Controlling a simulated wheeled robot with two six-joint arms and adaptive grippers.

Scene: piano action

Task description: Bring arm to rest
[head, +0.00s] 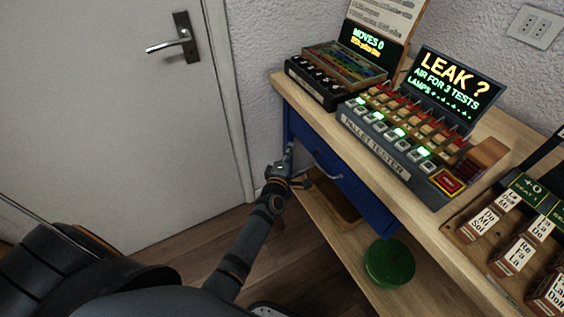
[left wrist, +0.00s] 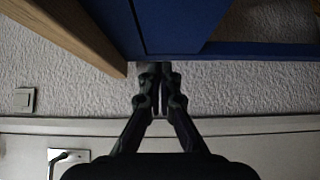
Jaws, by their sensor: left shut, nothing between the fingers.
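My left gripper (head: 288,158) is in front of the left end of the wooden bench, close to the blue drawer unit under its top. It is shut and empty, with its fingers pointing up and away in the head view. In the left wrist view the two fingers (left wrist: 158,90) lie together, just below the blue drawer unit (left wrist: 175,25). I cannot tell whether they touch it. My right gripper is not in view.
The bench top (head: 290,93) carries the pallet tester (head: 400,150), a box with a "MOVES 0" screen (head: 366,41) and lettered blocks (head: 520,252). A white door (head: 110,110) with a handle is at left; floor between is clear.

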